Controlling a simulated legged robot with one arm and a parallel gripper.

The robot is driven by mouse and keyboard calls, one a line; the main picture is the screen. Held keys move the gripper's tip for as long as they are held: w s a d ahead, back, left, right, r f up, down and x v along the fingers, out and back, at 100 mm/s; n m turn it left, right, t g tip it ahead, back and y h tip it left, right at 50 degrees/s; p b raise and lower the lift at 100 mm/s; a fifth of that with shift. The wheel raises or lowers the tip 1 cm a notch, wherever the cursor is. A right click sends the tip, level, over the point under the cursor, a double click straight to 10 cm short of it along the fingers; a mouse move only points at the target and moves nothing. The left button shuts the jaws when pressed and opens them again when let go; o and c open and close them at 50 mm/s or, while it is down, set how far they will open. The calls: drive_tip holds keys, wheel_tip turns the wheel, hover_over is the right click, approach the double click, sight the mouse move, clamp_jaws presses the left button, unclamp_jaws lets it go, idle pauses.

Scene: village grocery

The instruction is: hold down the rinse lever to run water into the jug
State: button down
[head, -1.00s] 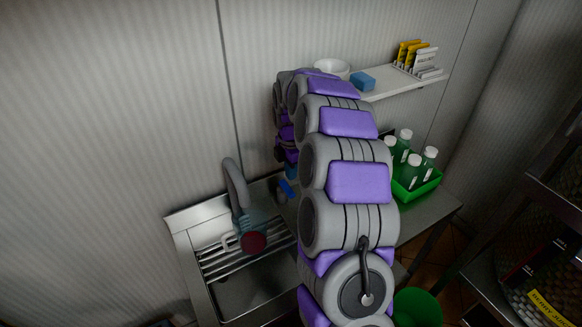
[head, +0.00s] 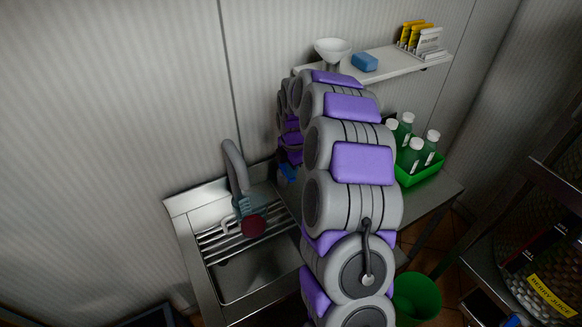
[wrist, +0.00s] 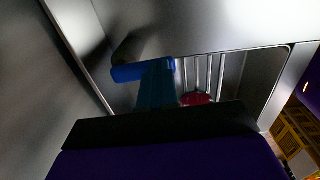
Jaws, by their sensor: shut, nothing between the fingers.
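The blue rinse lever (head: 288,172) is at the right side of the sink in the head view, beside my arm. In the wrist view the blue lever (wrist: 142,71) lies across the tip of my gripper (wrist: 157,84). The teal fingers are shut and empty. They overlap the lever in the picture; I cannot tell whether they touch it. In the head view my arm hides most of the gripper. The clear, bluish jug (head: 243,205) with a red round part stands on the sink rack below the grey curved spout (head: 234,165). No water stream is visible.
The steel sink (head: 240,275) has a slatted rack. A green crate (head: 428,174) of bottles stands on the counter to the right. A wall shelf (head: 395,70) holds a white bowl-like item, a blue block and packets. A green bucket (head: 415,298) is on the floor.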

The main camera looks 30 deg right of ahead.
drive_tip(key=shift+s+f+t, duration=0.35)
drive_tip(key=shift+t, duration=0.35)
drive_tip(key=shift+s+f+t, duration=0.2)
drive_tip(key=shift+f+t, duration=0.45)
drive_tip(key=shift+t, duration=0.35)
drive_tip(key=shift+w, duration=0.1)
drive_tip(key=shift+r, duration=0.1)
drive_tip(key=shift+r+p, duration=0.65)
drive_tip(key=shift+r, duration=0.15)
